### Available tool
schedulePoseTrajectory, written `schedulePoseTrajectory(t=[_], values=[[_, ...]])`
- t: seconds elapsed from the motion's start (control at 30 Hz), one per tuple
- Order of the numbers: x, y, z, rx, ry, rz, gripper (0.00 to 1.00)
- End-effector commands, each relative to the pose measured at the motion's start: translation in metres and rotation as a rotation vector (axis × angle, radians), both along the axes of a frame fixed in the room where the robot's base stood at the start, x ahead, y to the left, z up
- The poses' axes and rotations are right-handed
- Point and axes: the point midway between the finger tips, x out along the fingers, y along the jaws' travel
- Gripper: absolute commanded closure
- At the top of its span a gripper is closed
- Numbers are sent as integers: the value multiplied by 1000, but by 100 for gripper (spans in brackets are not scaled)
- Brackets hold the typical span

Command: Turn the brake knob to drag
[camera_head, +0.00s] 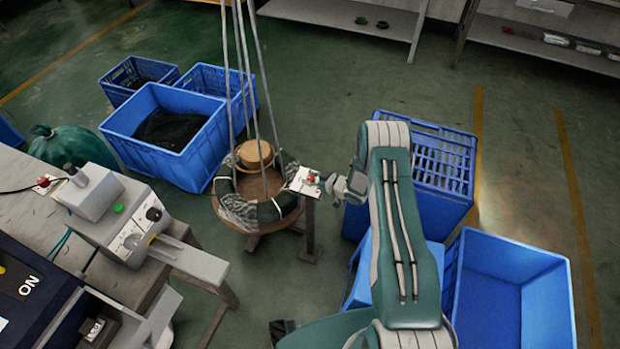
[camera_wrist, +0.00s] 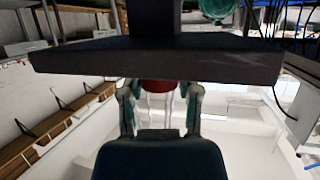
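The brake knob appears to be the small red part (camera_head: 311,179) on a pale plate (camera_head: 302,188) atop a short post beside the wire coil stand. Its marks are too small to read. My gripper (camera_head: 334,184) is just right of the plate, its fingers pointing left towards it. In the wrist view a red part (camera_wrist: 158,86) shows between my two fingers (camera_wrist: 161,95), at the edge of a dark slab (camera_wrist: 150,62). The fingers are apart, with gaps on both sides of the red part. I cannot tell how deep it sits between them.
The coil stand (camera_head: 256,186) with slanting rods stands left of the post. Blue crates (camera_head: 437,165) and (camera_head: 510,290) stand close to my arm. More crates (camera_head: 165,130) are at the left. A control box (camera_head: 127,220) and bench are at lower left. Open floor lies behind.

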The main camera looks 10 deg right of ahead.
Motion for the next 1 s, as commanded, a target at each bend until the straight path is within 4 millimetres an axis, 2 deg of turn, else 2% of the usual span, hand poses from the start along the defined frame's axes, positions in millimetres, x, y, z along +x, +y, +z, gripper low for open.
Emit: schedulePoseTrajectory(t=[0.03, 0.07, 0.43, 0.57, 1.0], values=[[-2, -1, -3, -1, 8, -3, 35], [-2, -1, -3, -1, 7, -2, 22], [-1, 0, -1, 0, 2, -2, 22], [-6, -6, 2, 0, 3, -4, 22], [-65, -59, 34, 0, 4, -7, 22]])
